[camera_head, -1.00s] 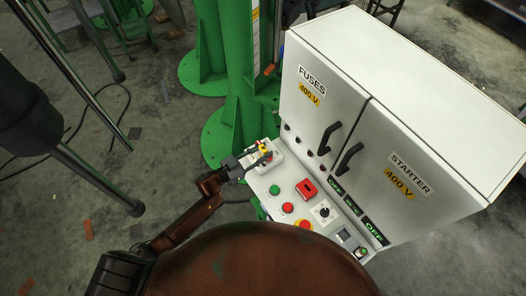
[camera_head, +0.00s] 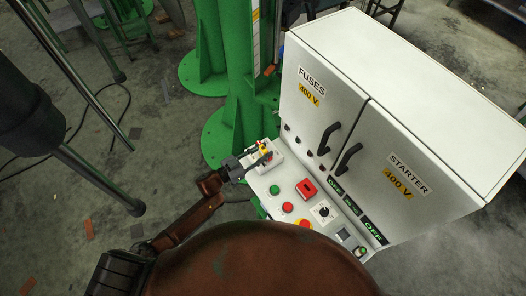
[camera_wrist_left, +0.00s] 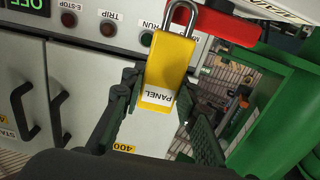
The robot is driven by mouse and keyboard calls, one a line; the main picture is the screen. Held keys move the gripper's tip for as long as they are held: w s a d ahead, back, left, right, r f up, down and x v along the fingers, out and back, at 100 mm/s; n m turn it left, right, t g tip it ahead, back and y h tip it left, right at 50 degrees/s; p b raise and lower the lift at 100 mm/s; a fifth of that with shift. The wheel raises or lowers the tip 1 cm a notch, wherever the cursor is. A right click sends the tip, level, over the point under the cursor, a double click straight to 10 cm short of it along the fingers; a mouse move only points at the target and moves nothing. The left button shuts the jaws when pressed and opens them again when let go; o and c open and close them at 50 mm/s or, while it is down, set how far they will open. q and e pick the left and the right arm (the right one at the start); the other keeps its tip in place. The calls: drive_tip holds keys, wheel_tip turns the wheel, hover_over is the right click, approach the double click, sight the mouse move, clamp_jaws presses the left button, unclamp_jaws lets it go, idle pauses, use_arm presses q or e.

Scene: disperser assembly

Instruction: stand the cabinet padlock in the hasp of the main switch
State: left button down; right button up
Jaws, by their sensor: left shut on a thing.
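The cabinet padlock (camera_wrist_left: 170,62) has a yellow body with a PANEL label and a silver shackle. My left gripper (camera_wrist_left: 158,92) is shut on its body, one finger on each side. In the wrist view the shackle points to the top edge, close beside the red handle of the main switch (camera_wrist_left: 225,24); I cannot tell whether it passes through the hasp. In the head view my left gripper (camera_head: 252,162) is at the far left end of the control panel, where the padlock is a small yellow patch (camera_head: 265,150). The hasp cannot be made out. My right gripper is not in view.
The sloping control panel (camera_head: 272,206) carries several buttons, a red box (camera_head: 306,189) and a knob (camera_head: 323,211). A white cabinet (camera_head: 330,90) with two black door handles rises behind it. A green column (camera_head: 235,60) stands close to the gripper's end of the panel.

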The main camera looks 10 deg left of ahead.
use_arm(q)
drive_tip(key=shift+f+b, duration=1.45)
drive_tip(key=shift+f, duration=0.85)
drive_tip(key=c, duration=1.4)
unclamp_jaws()
drive_tip(key=shift+c, duration=0.2)
drive_tip(key=v, duration=1.2)
